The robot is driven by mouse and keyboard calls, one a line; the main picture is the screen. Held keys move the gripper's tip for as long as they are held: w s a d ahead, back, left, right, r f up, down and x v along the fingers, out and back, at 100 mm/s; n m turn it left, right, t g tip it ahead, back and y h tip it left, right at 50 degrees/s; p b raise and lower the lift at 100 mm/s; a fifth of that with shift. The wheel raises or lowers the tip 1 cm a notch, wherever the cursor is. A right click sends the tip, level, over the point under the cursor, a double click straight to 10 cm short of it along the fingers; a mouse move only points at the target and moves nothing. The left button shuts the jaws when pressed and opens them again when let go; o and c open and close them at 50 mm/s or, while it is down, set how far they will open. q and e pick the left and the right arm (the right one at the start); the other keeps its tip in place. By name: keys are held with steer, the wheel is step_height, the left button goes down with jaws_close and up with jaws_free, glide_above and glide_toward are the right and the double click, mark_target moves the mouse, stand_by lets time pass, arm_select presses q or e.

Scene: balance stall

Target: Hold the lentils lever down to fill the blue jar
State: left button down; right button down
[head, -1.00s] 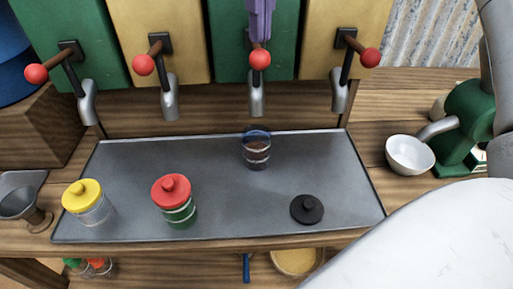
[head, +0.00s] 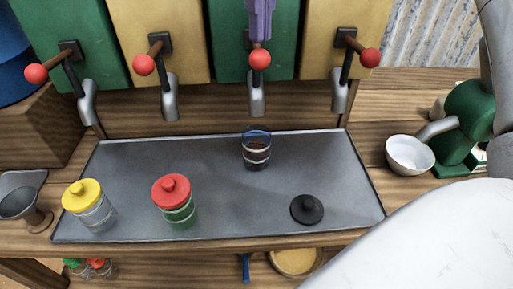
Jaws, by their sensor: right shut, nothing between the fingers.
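The blue-rimmed clear jar (head: 256,150) stands upright on the grey metal tray (head: 130,165), below the spout (head: 257,100) of the third dispenser from the left. Dark reddish-brown contents show inside it. That dispenser's lever has a red ball knob (head: 260,59). My right gripper (head: 260,36), purple, is shut and empty, with its tips at the top of this knob, seemingly touching it. The gripper hides the lever's upper part. No label shows which dispenser holds lentils. My left gripper is out of view.
A red-lidded jar (head: 173,200), a yellow-lidded jar (head: 88,205) and a black lid (head: 307,209) sit on the tray. Other levers with red knobs flank the middle one. A white bowl (head: 410,154) stands by a green grinder (head: 468,125) at right.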

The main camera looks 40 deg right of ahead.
mark_target(260, 50)
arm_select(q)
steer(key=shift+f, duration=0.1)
arm_select(e)
steer(key=shift+f, duration=0.1)
